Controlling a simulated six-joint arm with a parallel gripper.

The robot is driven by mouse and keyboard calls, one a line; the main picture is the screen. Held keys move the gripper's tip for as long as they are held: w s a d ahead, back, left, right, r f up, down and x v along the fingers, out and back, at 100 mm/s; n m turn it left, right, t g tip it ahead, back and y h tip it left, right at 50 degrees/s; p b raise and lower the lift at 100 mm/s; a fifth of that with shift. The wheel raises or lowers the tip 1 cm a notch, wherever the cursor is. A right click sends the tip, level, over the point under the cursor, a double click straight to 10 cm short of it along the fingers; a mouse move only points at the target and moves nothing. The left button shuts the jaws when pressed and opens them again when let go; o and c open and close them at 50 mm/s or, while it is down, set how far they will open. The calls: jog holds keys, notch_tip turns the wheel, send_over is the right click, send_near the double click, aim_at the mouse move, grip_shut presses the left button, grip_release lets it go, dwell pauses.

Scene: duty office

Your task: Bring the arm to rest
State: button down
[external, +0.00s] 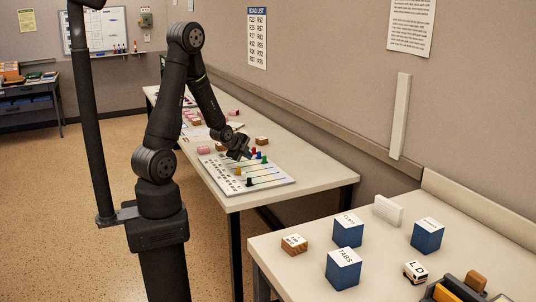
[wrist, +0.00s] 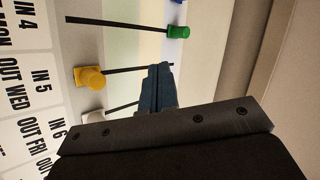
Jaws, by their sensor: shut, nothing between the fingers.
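My arm stands on its pedestal beside the long table (external: 330,172), bent over a white board (external: 280,181) with printed labels and dark lines. In the wrist view my gripper's closed fingers (wrist: 158,75) point over the board, between a green peg (wrist: 179,32) and a yellow peg (wrist: 90,77). I cannot tell the exact height of the fingertips above the board.
Wooden and pink blocks (external: 262,140) lie farther along the table by the wall. A pale strip (external: 400,115) is on the wall.

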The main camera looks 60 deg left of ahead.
jog(key=x, duration=0.4)
jog(key=shift+w+a+f, duration=0.1)
jog(key=shift+w+f, duration=0.05)
jog(key=shift+f, duration=0.05)
jog(key=shift+a+f, duration=0.2)
jog(key=shift+a, duration=0.35)
jog(key=shift+a+f, duration=0.2)
jog(key=shift+a, duration=0.35)
jog(key=s, duration=1.1)
jog(key=shift+s, duration=0.1)
jog(key=s+d, duration=0.1)
jog(key=s, duration=0.2)
jog(key=shift+d, duration=0.35)
jog(key=v, duration=0.3)
jog(key=shift+s+d+r, duration=0.1)
jog(key=shift+s+r, duration=0.15)
jog(key=shift+s, duration=0.05)
jog(key=shift+v, duration=2.6)
